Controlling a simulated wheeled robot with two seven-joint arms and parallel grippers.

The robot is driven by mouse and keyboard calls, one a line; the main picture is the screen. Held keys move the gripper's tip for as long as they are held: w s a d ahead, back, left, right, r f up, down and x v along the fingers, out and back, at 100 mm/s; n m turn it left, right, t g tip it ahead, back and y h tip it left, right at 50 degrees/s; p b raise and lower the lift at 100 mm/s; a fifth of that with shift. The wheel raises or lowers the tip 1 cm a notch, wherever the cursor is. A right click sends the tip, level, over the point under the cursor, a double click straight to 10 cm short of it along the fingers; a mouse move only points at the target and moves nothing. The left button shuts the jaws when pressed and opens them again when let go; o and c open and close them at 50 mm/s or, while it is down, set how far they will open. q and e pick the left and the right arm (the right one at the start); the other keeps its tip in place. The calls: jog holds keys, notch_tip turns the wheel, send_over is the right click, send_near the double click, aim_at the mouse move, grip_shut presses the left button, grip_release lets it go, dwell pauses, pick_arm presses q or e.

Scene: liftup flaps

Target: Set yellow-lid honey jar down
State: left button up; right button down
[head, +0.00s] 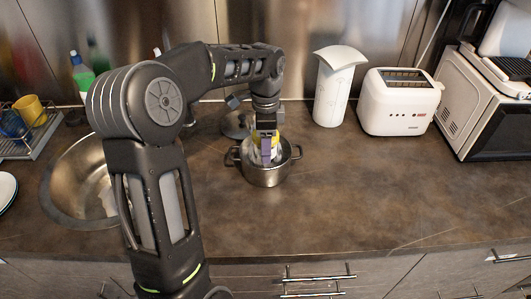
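The yellow-lid honey jar (275,142) shows only as small yellow and pale patches around my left gripper, at the mouth of a steel pot (268,177). My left gripper (266,152) points down over the pot, with its purple-grey finger in front of the jar. It appears shut on the jar; the far finger is hidden. The jar's lower part is hidden by the finger and the pot's rim, so I cannot tell whether it touches the pot's bottom. My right gripper is not in view.
A pot lid (236,124) lies behind the pot. A white container (336,88), a toaster (398,103) and a white appliance (462,100) stand to the right. The sink (67,187) and dish rack (38,143) are left. The counter right of the pot is clear.

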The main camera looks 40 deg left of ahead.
pick_arm(q)
jog(key=shift+f, duration=1.8)
jog(key=shift+f, duration=0.1)
jog(key=shift+f, duration=0.15)
jog(key=o, duration=1.5)
jog(key=shift+r, duration=0.2)
notch_tip(320, 180, up, 12)
jog(key=shift+r, duration=0.1)
